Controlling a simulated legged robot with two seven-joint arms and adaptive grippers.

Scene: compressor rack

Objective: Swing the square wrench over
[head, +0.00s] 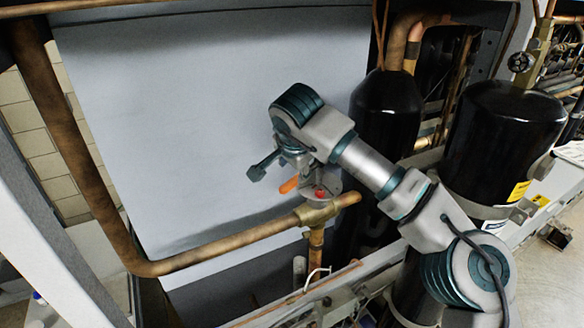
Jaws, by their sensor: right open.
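My right gripper (272,168) hangs from my right arm near the middle of the head view, in front of the pale panel. It is open, with one dark finger showing to the left and the other mostly hidden by the wrist. An orange handle (289,185), which looks like the square wrench, sticks out to the left just below the gripper. Its right end reaches a red-topped part (320,192) over a brass valve body (317,212) on the copper pipe. Whether the gripper touches the handle cannot be told. My left gripper is out of view.
A copper pipe (215,255) runs along the left and bottom to the valve. Black tanks (385,115) and (505,130) stand behind and right of my arm. A pale panel (200,110) fills the background. The space left of the gripper is clear.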

